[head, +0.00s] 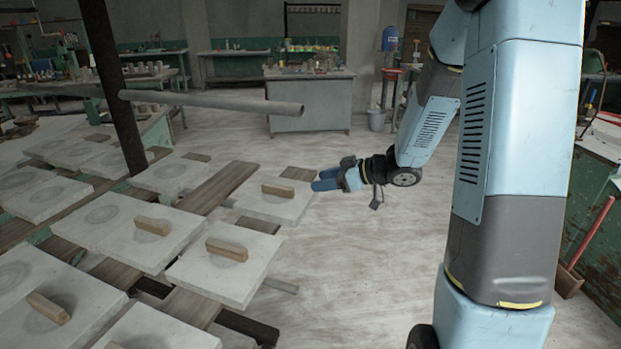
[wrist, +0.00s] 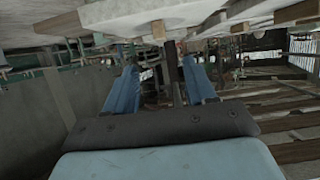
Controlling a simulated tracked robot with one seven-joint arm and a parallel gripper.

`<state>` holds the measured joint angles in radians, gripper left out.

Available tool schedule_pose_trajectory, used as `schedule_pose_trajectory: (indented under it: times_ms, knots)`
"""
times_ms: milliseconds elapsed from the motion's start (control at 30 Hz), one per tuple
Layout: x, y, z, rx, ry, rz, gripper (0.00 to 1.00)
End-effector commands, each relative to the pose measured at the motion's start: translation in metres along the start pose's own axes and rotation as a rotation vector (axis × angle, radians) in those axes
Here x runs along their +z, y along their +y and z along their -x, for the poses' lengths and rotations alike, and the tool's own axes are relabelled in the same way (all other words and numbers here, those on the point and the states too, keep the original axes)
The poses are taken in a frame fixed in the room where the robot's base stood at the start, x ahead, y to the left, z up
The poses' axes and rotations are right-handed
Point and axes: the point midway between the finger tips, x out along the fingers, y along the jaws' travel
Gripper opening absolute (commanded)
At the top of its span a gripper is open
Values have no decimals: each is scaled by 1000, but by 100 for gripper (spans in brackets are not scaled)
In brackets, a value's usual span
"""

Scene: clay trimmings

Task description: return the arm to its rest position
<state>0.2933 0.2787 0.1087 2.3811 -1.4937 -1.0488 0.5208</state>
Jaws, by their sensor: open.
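My gripper (head: 326,180) shows in the head view at the middle of the picture, at the end of my light-blue arm. It points left, beside the right edge of a grey slab (head: 272,205) with a tan block (head: 278,190) on it. I cannot tell from the head view whether it touches the slab. In the wrist view my gripper (wrist: 160,90) has its two blue fingers spread apart with nothing held between them. The wrist picture appears upside down, with pale slabs (wrist: 150,15) along its top edge.
Several grey slabs, some with tan blocks (head: 227,249), lie on wooden boards (head: 217,187) at the left. A workbench (head: 310,100) stands behind. Pale floor (head: 350,270) is open below my gripper.

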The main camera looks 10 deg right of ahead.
Motion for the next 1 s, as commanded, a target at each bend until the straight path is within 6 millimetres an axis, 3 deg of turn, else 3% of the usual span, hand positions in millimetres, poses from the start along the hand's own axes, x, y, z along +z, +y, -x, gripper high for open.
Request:
schedule_pose_trajectory:
  times_ms: [267,400,567,767,1000]
  knots:
    - [-27,27,21,235,-89,62,55]
    - [-47,45,50,439,-168,77,55]
    - [-68,52,90,646,-252,52,55]
    - [-84,40,144,853,-346,-42,55]
    - [-89,-7,201,997,-448,-227,55]
